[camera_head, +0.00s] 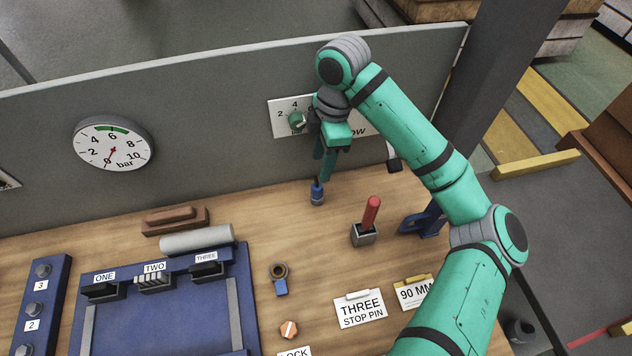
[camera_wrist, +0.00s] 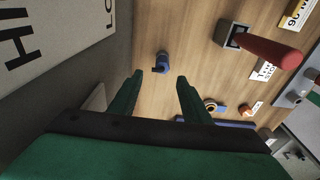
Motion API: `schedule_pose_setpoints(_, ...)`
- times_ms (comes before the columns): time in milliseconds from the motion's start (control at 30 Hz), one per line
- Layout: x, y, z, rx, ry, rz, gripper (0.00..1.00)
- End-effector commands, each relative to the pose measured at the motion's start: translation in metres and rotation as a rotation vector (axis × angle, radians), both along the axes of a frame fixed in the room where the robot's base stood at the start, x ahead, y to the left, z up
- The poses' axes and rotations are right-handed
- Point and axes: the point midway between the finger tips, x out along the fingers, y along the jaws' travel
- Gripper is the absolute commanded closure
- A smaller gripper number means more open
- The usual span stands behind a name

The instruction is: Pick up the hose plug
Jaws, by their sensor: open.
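A small blue plug with a dark top, which looks like the hose plug (camera_head: 317,193), stands on the wooden bench near the grey back panel. In the wrist view the plug (camera_wrist: 162,62) shows just beyond the fingertips, roughly in line with the gap between them. My gripper (camera_head: 327,168) points down, open and empty, above and close to the plug. In the wrist view both green fingers of my gripper (camera_wrist: 161,78) are spread apart. I cannot tell the exact height left between fingertips and plug.
A red-handled pin in a grey block (camera_head: 363,235) stands to the right of the plug. A brass ring with a blue part (camera_head: 280,280) lies nearer the front. The grey panel (camera_head: 220,120) with a gauge and knob rises behind. A blue tray (camera_head: 160,300) is at left.

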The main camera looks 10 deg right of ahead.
Motion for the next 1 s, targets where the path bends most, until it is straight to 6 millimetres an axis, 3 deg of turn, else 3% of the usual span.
schedule_pose_setpoints(233, 0.0, 0.008, -0.036, 0.002, 0.001, 0.005, 0.56)
schedule_pose_setpoints(467, 0.0, 0.008, -0.056, 0.001, 0.001, 0.003, 0.56)
schedule_pose_setpoints(700, -0.001, 0.009, -0.088, 0.002, 0.0, -0.001, 0.56)
schedule_pose_setpoints(1000, 0.0, 0.011, -0.099, 0.002, -0.001, 0.0, 0.56)
